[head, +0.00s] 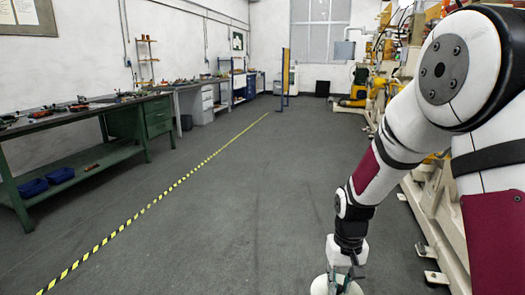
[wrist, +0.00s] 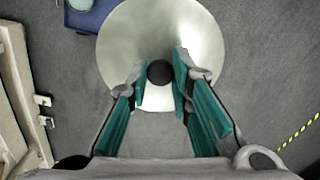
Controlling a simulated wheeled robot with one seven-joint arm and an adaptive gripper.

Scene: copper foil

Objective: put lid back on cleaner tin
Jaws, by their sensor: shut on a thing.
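My gripper (wrist: 160,75) is shut on the dark knob (wrist: 159,72) at the middle of a wide, round, pale metal lid (wrist: 205,32). The teal-padded fingers stand on either side of the knob. In the head view, my gripper (head: 345,271) is at the bottom edge, and part of the pale lid (head: 319,286) shows under it, cut off by the frame. I cannot make out the cleaner tin for sure. A small round thing (wrist: 81,4) on a blue surface (wrist: 92,20) is cut off at the wrist view's top left. The lid hides what is below it.
A green workbench (head: 124,150) with tools stands along the left wall. Yellow-and-black tape (head: 155,202) crosses the open grey floor. Pale machinery with feet (head: 436,278) stands close on the right; a pale frame (wrist: 14,90) also shows at the wrist view's left.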

